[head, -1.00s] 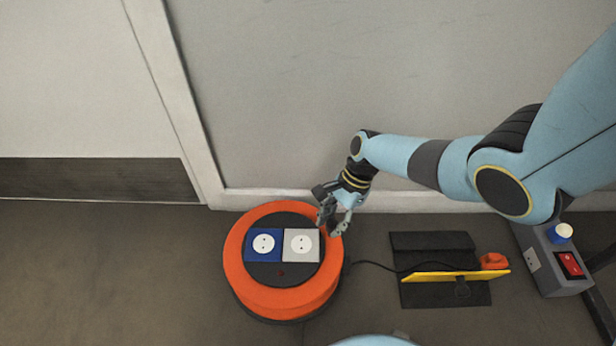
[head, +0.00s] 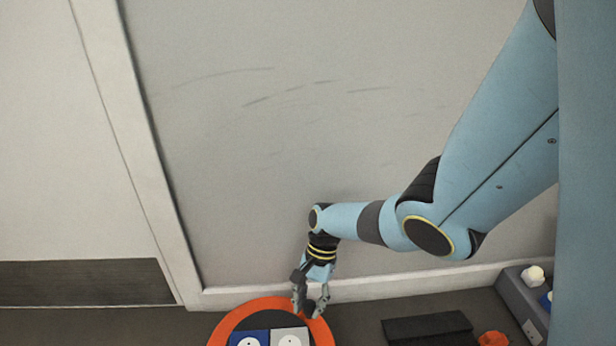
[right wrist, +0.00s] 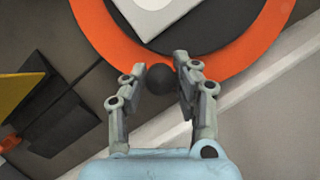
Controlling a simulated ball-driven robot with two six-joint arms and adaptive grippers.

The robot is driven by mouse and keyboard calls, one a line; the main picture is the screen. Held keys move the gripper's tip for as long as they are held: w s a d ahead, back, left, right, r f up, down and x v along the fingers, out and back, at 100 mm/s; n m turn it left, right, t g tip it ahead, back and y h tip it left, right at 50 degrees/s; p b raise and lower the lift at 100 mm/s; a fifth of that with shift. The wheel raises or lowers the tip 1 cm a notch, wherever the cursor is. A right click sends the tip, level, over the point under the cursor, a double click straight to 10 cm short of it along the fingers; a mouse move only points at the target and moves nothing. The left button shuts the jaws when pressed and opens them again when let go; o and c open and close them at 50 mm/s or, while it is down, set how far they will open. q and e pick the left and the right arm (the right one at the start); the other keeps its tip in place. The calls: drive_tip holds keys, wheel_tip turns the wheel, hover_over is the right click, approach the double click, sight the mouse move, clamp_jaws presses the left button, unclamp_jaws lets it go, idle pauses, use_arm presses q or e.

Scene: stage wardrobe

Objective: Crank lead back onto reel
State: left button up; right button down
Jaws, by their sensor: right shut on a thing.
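The orange reel (head: 223,325) sits on the floor at the bottom of the head view, cut off by the frame edge. Its top carries a blue socket plate (head: 247,338) and a grey socket plate (head: 291,338). My right gripper (head: 310,312) is over the reel's far right rim. In the right wrist view, the right gripper (right wrist: 170,78) is shut on a dark round crank knob (right wrist: 160,80) at the orange rim (right wrist: 231,62). The lead shows as a thin dark line (right wrist: 62,94) in the right wrist view. My left gripper is not in view.
A black flat mat or case (head: 428,328) lies right of the reel, with an orange plug-like thing (head: 493,339) beside it. A grey box (head: 522,300) with a white knob stands further right. The wall skirting (head: 400,285) runs close behind the reel.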

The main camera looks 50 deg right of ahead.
drive_tip(key=c, duration=1)
unclamp_jaws()
wheel_tip(320, 180, up, 10)
drive_tip(key=shift+f, duration=0.1)
drive_tip(key=shift+c, duration=0.4)
